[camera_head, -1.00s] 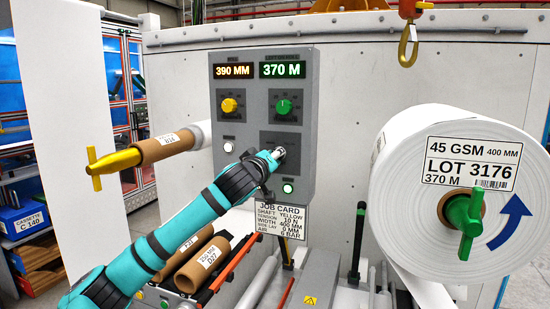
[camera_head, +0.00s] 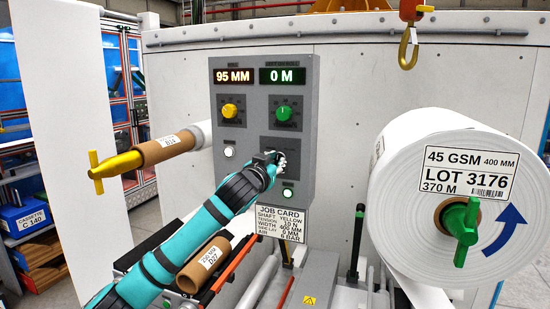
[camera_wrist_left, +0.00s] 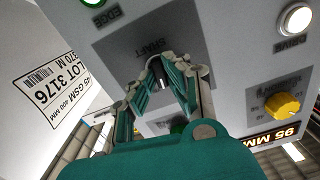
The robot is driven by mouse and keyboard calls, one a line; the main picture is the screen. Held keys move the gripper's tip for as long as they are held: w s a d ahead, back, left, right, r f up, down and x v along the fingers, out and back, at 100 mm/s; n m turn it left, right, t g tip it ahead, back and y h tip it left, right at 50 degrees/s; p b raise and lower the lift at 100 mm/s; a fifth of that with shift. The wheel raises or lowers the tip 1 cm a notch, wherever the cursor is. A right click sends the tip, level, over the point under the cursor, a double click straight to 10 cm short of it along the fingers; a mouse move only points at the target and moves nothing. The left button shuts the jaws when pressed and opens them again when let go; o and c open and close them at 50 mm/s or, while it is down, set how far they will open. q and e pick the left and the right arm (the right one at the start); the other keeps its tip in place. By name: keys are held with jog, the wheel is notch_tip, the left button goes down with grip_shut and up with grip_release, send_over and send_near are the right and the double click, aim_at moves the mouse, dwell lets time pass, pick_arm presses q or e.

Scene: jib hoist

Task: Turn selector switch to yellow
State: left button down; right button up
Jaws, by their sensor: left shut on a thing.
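The grey control panel (camera_head: 303,130) stands upright in the head view. Its selector switch is mostly hidden behind my left gripper (camera_head: 276,160). In the left wrist view, the fingers of my left gripper (camera_wrist_left: 164,82) are closed around a small dark selector switch (camera_wrist_left: 157,66) on a dark plate marked SHAFT (camera_wrist_left: 150,47). Which way the switch points cannot be told. A job card (camera_head: 281,222) below the panel reads SHAFT YELLOW. The yellow-handled shaft (camera_head: 105,168) is at the left, and the green-handled shaft (camera_head: 462,228) is in the big roll. My right gripper is not in view.
A yellow knob (camera_head: 230,111) and a green knob (camera_head: 283,113) sit above the switch. A white button (camera_head: 229,151) and a lit green button (camera_head: 288,193) are close to the gripper. The white roll (camera_head: 400,180) is at the right, and a hook (camera_head: 408,45) hangs above it.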

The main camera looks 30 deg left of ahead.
pick_arm(q)
jog(key=m+p, duration=0.3)
jog(key=m, duration=0.2)
jog(key=shift+r, duration=0.1)
jog(key=shift+m+p, duration=0.5)
jog(key=shift+m, duration=0.7)
jog(key=c, duration=1.4)
grip_release()
jog(key=shift+o, duration=0.2)
jog(key=v, duration=1.2)
